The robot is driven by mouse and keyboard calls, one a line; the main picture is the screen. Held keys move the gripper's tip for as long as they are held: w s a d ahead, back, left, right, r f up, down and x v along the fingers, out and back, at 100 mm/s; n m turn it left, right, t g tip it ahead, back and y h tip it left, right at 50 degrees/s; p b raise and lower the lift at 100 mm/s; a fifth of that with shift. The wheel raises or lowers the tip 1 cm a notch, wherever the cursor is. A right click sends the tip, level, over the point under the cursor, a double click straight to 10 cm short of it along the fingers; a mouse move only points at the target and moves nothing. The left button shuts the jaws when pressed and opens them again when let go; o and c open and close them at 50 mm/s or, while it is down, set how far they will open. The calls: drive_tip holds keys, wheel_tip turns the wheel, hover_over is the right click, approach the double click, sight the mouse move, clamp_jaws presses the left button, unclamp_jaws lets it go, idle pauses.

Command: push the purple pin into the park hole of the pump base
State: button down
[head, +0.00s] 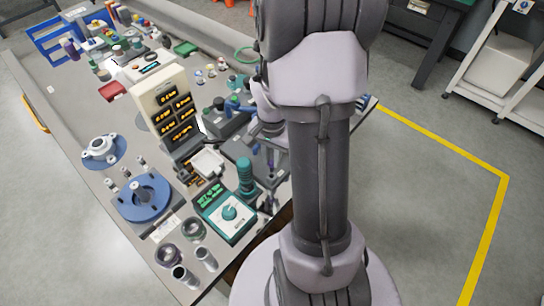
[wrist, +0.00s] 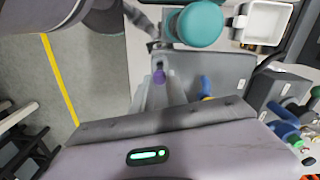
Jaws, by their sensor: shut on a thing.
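In the wrist view the purple pin (wrist: 159,77) shows between the fingertips of my gripper (wrist: 160,84), which is shut on it. The pin's lower end is hidden, so I cannot tell whether it touches anything. A grey block (wrist: 232,70), which may be the pump base, lies beneath and to the right of the fingers. I cannot make out the park hole.
A teal cylinder (wrist: 196,24) stands close beyond the fingertips, with a white tray (wrist: 264,22) to its right. A blue-capped part (wrist: 207,86) is just right of the fingers. The bench (head: 95,215) is crowded; a display tower (head: 170,108) stands left of my arm.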

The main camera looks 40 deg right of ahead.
sight(272, 171)
drive_tip(key=shift+f+b, duration=0.8)
drive_tip(key=shift+f, duration=0.25)
drive_tip(key=shift+f+b, duration=0.65)
drive_tip(key=shift+f, duration=0.05)
drive_tip(key=shift+f+b, duration=0.85)
drive_tip(key=shift+f, duration=0.1)
idle(0.5)
drive_tip(key=c, duration=1.2)
unclamp_jaws()
drive_tip(key=shift+c, duration=0.2)
wheel_tip(272, 171, up, 9)
drive_tip(key=p, duration=0.7)
drive_tip(key=shift+r+p, duration=0.2)
drive_tip(key=shift+p, duration=0.1)
drive_tip(key=shift+f, duration=0.2)
